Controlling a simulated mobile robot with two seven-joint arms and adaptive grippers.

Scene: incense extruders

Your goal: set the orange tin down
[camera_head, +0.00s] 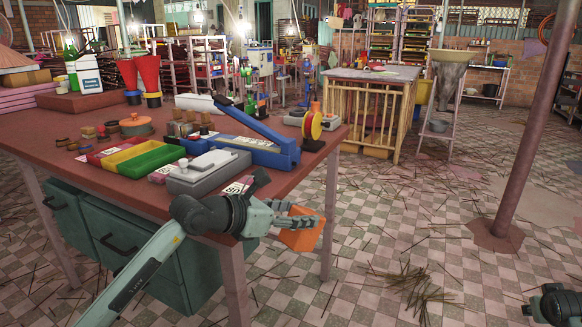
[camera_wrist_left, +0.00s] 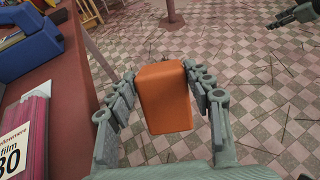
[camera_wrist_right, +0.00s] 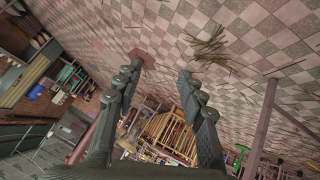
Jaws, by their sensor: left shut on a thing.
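The orange tin (camera_head: 302,238) is held in the fingers of my left gripper (camera_head: 306,221), just off the table's right front edge and over the floor. In the left wrist view the tin (camera_wrist_left: 165,98) sits between both fingers (camera_wrist_left: 160,73), standing roughly upright with a little tilt. The red-brown tabletop (camera_head: 147,192) lies to the left of it. My right gripper (camera_wrist_right: 158,72) is open and empty in the right wrist view. In the head view only part of it (camera_head: 545,303) shows at the lower right corner.
Near the table's front edge are a grey boxy device (camera_head: 208,172), a blue press (camera_head: 262,140) and yellow and green trays (camera_head: 150,159). A pink pack (camera_wrist_left: 25,130) lies close to my left gripper. A wooden crate stand (camera_head: 370,115) stands behind. The tiled floor carries scattered sticks.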

